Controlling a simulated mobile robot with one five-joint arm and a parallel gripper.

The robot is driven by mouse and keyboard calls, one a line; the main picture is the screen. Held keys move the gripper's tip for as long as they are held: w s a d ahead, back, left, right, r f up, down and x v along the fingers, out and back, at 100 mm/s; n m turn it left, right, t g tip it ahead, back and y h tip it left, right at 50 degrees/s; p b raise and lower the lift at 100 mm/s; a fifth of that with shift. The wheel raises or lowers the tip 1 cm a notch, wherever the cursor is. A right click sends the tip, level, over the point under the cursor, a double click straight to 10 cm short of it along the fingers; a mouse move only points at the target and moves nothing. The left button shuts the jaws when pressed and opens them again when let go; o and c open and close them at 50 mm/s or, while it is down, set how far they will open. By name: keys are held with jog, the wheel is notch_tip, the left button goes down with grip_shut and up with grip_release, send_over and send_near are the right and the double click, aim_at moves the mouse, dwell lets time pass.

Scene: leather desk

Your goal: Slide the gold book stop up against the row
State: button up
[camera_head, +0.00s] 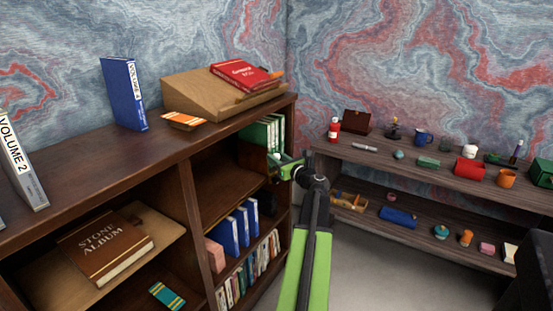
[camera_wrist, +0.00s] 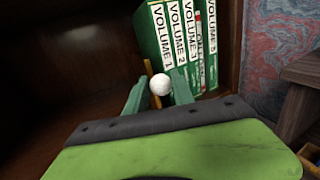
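The gold book stop (camera_wrist: 148,68) shows as a thin upright gold strip with a white round knob (camera_wrist: 160,84) in front. It stands at the left end of a row of green books (camera_wrist: 182,40) with white spine labels, including Volume 1, Volume 2 and Volume 5. Whether it touches the row is unclear. My gripper (camera_wrist: 160,88) has its two green fingers on either side of the knob, seemingly touching it. In the head view my gripper (camera_head: 278,164) reaches into the upper right compartment, in front of the green books (camera_head: 262,132); the stop is hidden there.
The green row stands near the compartment's right wall (camera_wrist: 229,45); the shelf to its left is dark and bare. Blue books (camera_head: 237,226) stand in the compartment below. A blue book (camera_head: 123,93) and a wooden slope (camera_head: 195,96) stand on top. A side shelf (camera_head: 430,172) holds small objects.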

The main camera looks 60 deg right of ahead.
grip_shut()
dwell(0.8)
jog(key=d, duration=0.4)
dwell(0.3)
jog(key=o, duration=0.9)
grip_release()
jog(key=shift+a, duration=0.1)
